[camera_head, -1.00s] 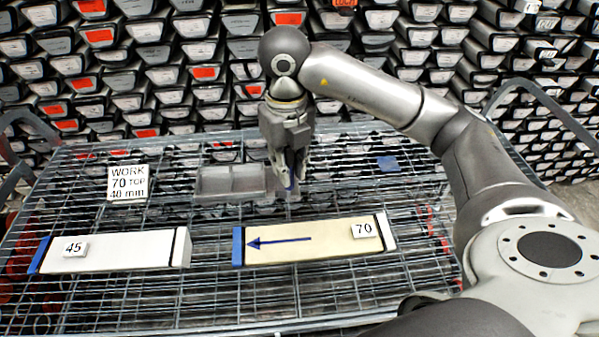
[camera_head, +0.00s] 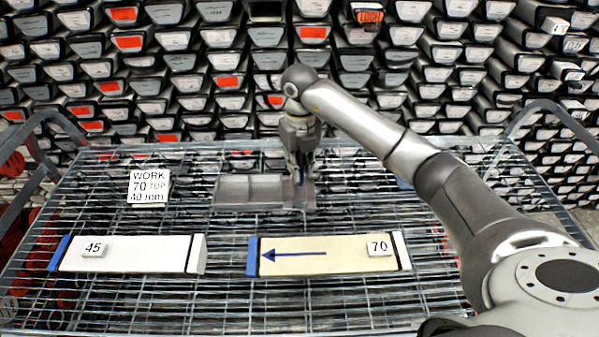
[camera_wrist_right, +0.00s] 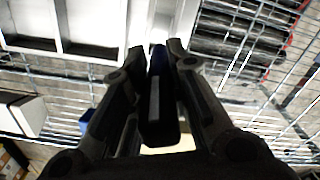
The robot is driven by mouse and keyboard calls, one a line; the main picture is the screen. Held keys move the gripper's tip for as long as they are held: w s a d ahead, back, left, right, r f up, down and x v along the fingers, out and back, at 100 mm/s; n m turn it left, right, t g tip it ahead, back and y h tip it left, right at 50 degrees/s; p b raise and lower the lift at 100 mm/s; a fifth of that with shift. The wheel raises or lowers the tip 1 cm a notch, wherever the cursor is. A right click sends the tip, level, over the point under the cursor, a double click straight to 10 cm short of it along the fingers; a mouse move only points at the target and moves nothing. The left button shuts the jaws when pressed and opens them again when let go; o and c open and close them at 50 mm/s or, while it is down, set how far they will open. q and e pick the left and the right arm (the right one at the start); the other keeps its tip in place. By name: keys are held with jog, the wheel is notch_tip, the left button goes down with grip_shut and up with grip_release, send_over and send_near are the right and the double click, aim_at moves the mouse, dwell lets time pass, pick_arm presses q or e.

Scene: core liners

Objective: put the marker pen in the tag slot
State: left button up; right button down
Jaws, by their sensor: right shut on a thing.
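My right gripper (camera_head: 301,170) is shut on the marker pen and points down over the right end of the grey tray (camera_head: 250,204). A bit of the pen's blue (camera_head: 301,177) shows below the fingers. In the right wrist view the dark pen (camera_wrist_right: 157,105) lies between the two fingers (camera_wrist_right: 156,52), its blue end toward the tray (camera_wrist_right: 92,50). The tray has wide compartments at left and a narrow part at its right end, under the gripper. I cannot make out the tag slot's opening or whether the pen touches it. My left gripper is not in view.
The tray stands on a wire-mesh table (camera_head: 220,300). In front lie a white core liner (camera_head: 140,256) tagged 45 and a cream one (camera_head: 335,262) tagged 70 with a blue arrow. A WORK sign (camera_head: 149,187) stands at left. Racked liners fill the back.

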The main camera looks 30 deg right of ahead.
jog(key=shift+w+d+f, duration=0.1)
jog(key=shift+w+f, duration=0.3)
jog(key=shift+f, duration=0.25)
notch_tip(320, 180, down, 2)
jog(key=shift+f+p, duration=0.15)
jog(key=shift+p, duration=0.6)
jog(key=shift+f, duration=0.25)
jog(key=shift+f, duration=0.1)
jog(key=shift+f, duration=0.15)
jog(key=c, duration=1.4)
grip_release()
jog(key=shift+o, duration=0.2)
